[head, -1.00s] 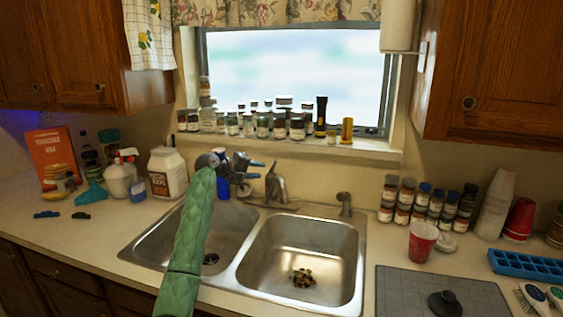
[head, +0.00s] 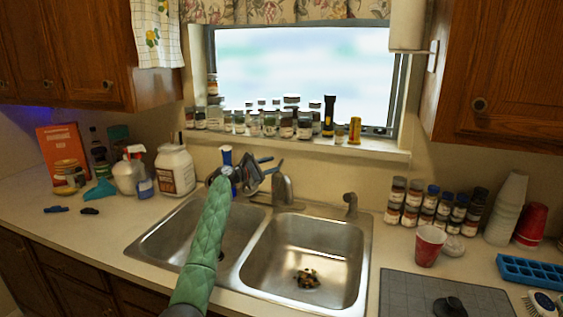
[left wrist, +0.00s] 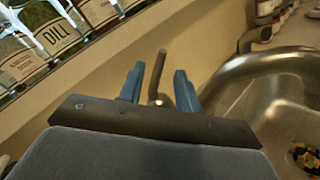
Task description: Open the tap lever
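The silver tap (head: 284,190) stands at the back of the double sink, between the basins. My left gripper (head: 268,164) comes in over the left basin, just left of the tap's top, with its fingers pointing right. In the left wrist view the two blue fingers of my left gripper (left wrist: 159,88) are apart. A thin dark upright bar, apparently the tap lever (left wrist: 159,72), shows in the gap between them. I cannot tell whether either finger touches it. My right gripper is not in view.
Spice jars (head: 268,123) line the window sill behind the tap. A small side fitting (head: 350,205) stands right of it. White bottles (head: 175,170) stand left of the sink. A red cup (head: 429,246) and a grey board (head: 400,292) lie to the right. The right basin (head: 330,250) holds food scraps.

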